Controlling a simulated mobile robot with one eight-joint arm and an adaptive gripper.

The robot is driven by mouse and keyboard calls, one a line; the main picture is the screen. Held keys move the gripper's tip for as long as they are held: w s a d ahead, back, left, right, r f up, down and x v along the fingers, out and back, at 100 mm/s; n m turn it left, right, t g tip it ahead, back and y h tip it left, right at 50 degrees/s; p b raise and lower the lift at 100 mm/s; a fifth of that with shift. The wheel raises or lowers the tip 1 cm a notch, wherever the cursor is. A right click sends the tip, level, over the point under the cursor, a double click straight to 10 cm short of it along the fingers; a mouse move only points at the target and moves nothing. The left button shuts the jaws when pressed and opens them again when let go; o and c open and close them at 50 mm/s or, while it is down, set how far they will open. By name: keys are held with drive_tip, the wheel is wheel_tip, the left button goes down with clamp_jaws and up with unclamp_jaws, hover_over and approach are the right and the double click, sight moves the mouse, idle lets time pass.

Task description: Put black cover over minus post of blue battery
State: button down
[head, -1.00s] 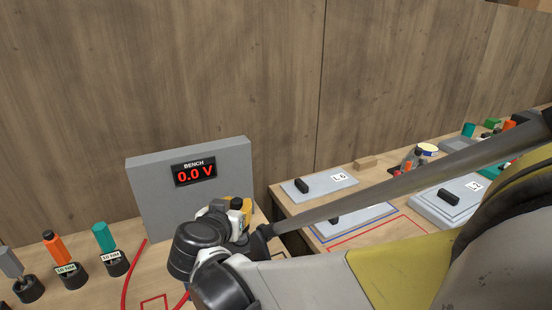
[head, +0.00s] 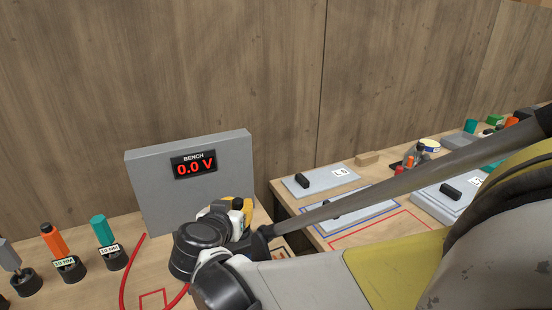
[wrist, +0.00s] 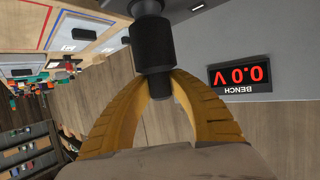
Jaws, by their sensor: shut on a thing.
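My gripper (wrist: 155,78) is shut, its two yellow ribbed fingers closed around a stepped black cylinder (wrist: 152,42). This cylinder may be the black cover; its narrower end shows between the fingers. In the head view my gripper (head: 240,208) is partly hidden by my own wrist, low in front of the grey bench meter, and the held piece cannot be made out there. I cannot make out the blue battery or its minus post in either view; my arm hides part of the bench.
The grey meter block (head: 222,220) reads 0.0 V and stands close behind my gripper. Torque drivers (head: 54,242) stand in black holders at left. A red cable (head: 123,285) curves over the bench. Handled grey plates (head: 300,187) lie on the right bench, beyond a gap.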

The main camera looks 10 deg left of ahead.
drive_tip(key=shift+f+b, duration=0.75)
drive_tip(key=shift+f, duration=0.25)
drive_tip(key=c, duration=1.2)
unclamp_jaws()
wheel_tip(320, 180, up, 10)
drive_tip(key=shift+d, duration=0.1)
